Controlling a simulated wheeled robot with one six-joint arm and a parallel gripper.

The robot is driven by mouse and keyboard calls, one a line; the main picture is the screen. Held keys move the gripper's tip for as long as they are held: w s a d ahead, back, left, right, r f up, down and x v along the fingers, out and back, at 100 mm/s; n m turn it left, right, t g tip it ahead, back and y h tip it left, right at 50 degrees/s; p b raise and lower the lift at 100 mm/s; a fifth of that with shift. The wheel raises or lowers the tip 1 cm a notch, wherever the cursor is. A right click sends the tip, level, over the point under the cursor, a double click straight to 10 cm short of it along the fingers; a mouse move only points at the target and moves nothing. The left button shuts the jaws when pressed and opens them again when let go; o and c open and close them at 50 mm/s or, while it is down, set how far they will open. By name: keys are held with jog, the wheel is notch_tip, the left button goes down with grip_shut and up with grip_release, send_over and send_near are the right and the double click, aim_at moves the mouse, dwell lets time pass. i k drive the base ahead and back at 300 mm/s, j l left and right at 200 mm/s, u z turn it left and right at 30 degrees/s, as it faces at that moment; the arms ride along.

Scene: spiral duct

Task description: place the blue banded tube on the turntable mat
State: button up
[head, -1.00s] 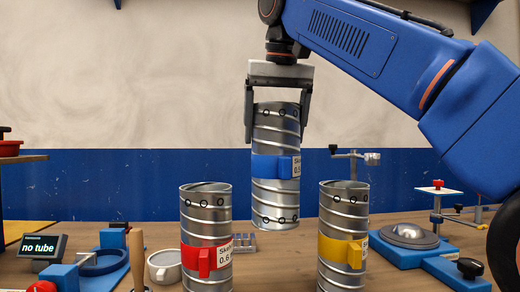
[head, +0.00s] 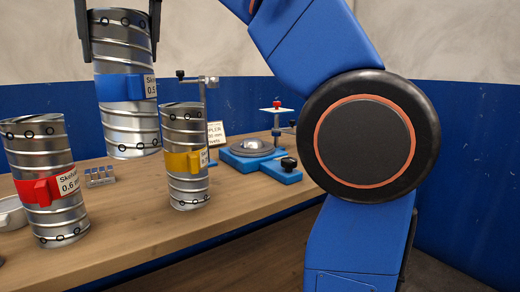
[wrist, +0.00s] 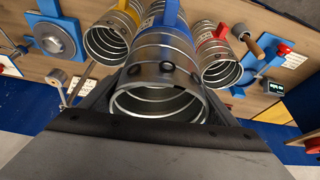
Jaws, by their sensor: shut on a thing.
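The blue banded tube (head: 124,85), a silver spiral duct with a blue clamp band and a white label, hangs upright at the upper left of the head view. My gripper (head: 120,38) is shut on it, one finger on each side of its upper part. The tube appears clear of the wooden table. In the wrist view the tube (wrist: 165,60) shows its open end between my fingers.
A red banded tube (head: 45,188) and a yellow banded tube (head: 186,160) stand upright on the table (head: 140,225) nearby. A blue fixture with a grey dome (head: 252,147) stands at the right end, with a metal stand behind the yellow tube. The front strip is clear.

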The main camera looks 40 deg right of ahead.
aim_at(255, 147)
jog(key=k+z, duration=0.35)
jog(key=i+z, duration=0.7)
jog(key=z, duration=0.2)
